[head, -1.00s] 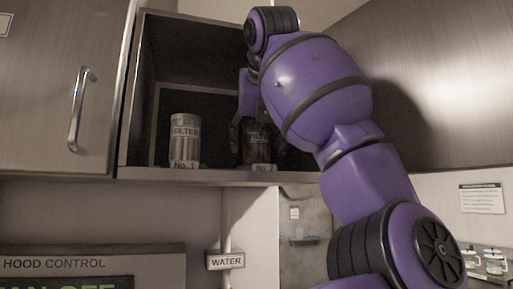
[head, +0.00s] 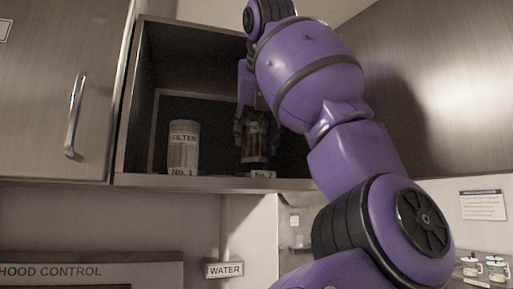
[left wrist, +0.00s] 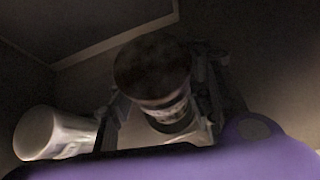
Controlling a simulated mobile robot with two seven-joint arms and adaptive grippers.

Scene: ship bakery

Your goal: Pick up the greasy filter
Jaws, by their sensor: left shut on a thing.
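A dark, stained filter can (head: 257,147) is in the open cupboard in the head view. My left gripper (head: 254,132) is shut around its sides and holds it upright, slightly above the shelf and a label plate. In the left wrist view the can's dark round end (left wrist: 152,68) shows between the fingers of my left gripper (left wrist: 160,110). A clean, pale filter can (head: 183,147) marked "FILTER" stands to the left, above a "No. 1" plate. It also shows at the lower left of the left wrist view (left wrist: 55,135). My right gripper is not in view.
The cupboard shelf (head: 215,183) has a front edge below the cans, and its side wall (head: 135,105) stands left of the pale can. A closed door with a handle (head: 76,115) is further left. A "WATER" sign (head: 225,269) hangs below.

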